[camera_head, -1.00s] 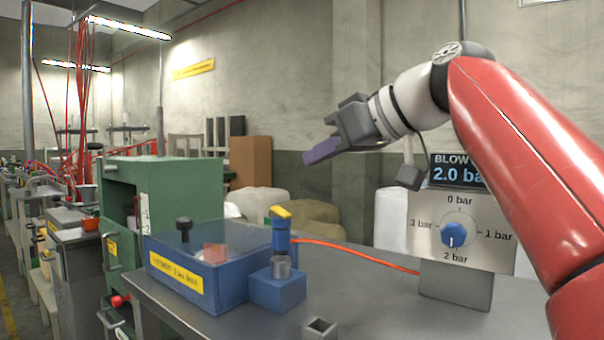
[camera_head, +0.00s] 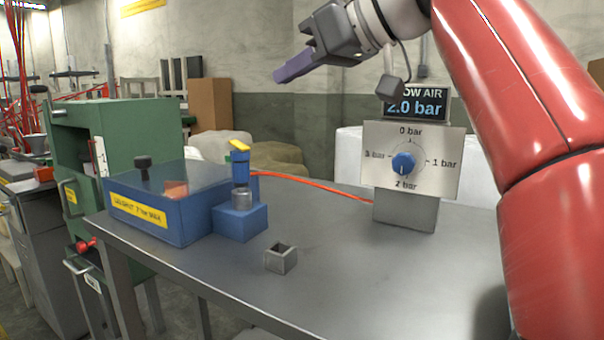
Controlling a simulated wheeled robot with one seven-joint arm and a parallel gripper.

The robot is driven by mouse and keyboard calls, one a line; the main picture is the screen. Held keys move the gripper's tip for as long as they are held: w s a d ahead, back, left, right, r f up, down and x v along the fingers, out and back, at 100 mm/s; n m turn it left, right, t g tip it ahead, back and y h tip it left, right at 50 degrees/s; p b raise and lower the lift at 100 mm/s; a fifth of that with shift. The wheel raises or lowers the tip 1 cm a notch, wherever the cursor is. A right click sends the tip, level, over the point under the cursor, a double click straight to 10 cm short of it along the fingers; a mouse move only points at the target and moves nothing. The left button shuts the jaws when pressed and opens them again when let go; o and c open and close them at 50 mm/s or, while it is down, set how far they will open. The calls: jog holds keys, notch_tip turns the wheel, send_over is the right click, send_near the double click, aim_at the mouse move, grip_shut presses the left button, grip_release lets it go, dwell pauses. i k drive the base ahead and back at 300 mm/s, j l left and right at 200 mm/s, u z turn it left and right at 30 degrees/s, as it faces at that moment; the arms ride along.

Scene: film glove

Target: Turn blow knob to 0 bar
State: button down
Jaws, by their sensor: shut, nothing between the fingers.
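The blue blow knob (camera_head: 403,163) sits in the middle of a pale dial plate (camera_head: 450,180) at the right of the table. Its white mark points down to 2 bar. 0 bar is at the top of the dial, 1 bar at the right and 3 bar at the left. The display (camera_head: 425,104) above it reads 2.0 bar, its upper left partly hidden by my arm. My gripper (camera_head: 280,76) is up and left of the dial, well apart from it. Its purple fingers are shut and empty, pointing left.
A blue box (camera_head: 190,232) with a clear lid and a blue valve block with a yellow lever (camera_head: 240,145) stand on the metal table (camera_head: 330,275). A red hose (camera_head: 310,184) runs to the dial stand. A small open grey square cup (camera_head: 281,258) is at the front. A green cabinet (camera_head: 140,135) stands behind.

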aim_at(404, 164)
jog(key=k, duration=0.95)
